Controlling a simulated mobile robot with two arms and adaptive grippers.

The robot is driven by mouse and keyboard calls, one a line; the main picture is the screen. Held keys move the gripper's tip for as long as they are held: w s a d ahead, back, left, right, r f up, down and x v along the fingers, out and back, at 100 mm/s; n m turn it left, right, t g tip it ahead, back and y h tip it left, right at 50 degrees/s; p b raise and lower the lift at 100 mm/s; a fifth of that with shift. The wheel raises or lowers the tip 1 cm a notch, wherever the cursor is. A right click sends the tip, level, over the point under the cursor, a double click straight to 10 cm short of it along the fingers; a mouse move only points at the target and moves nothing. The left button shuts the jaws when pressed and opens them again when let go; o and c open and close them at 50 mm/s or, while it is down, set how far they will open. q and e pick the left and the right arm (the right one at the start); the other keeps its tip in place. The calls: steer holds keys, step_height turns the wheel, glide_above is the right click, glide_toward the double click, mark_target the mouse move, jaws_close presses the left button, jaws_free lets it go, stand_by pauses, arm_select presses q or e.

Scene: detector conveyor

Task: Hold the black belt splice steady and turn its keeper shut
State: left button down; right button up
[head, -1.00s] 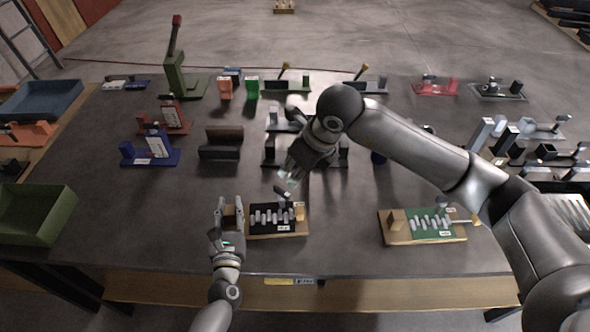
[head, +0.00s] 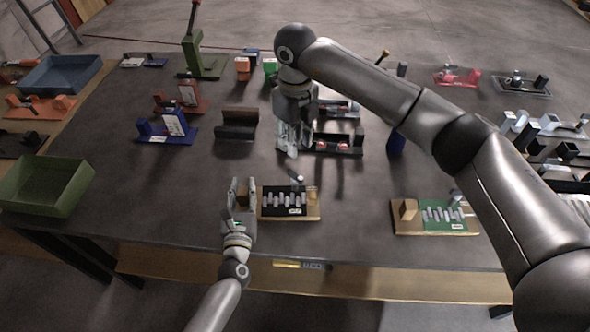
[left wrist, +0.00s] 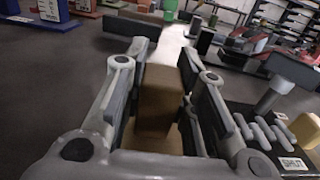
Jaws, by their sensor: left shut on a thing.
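The black belt splice (head: 270,210) lies on a wooden board near the table's front edge, with a row of pale lugs across it. Its grey keeper handle (head: 297,179) stands at the back edge; in the left wrist view the handle (left wrist: 292,72) is T-shaped. A label reading SHUT (left wrist: 292,163) lies near the lugs. My left gripper (head: 242,190) is shut on the wooden block (left wrist: 158,100) at the board's left end. My right gripper (head: 292,150) points down behind the splice, apart from the keeper; its finger gap is unclear.
A similar green splice (head: 440,214) on a wooden board lies to the right. A green tray (head: 45,185) is at the left edge. A black fixture (head: 338,146) with red parts stands beside my right gripper. Table between the two splices is clear.

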mark_target(295, 174)
step_height(295, 174, down, 12)
stand_by(0.5)
steer(key=shift+c, duration=0.5)
jaws_close()
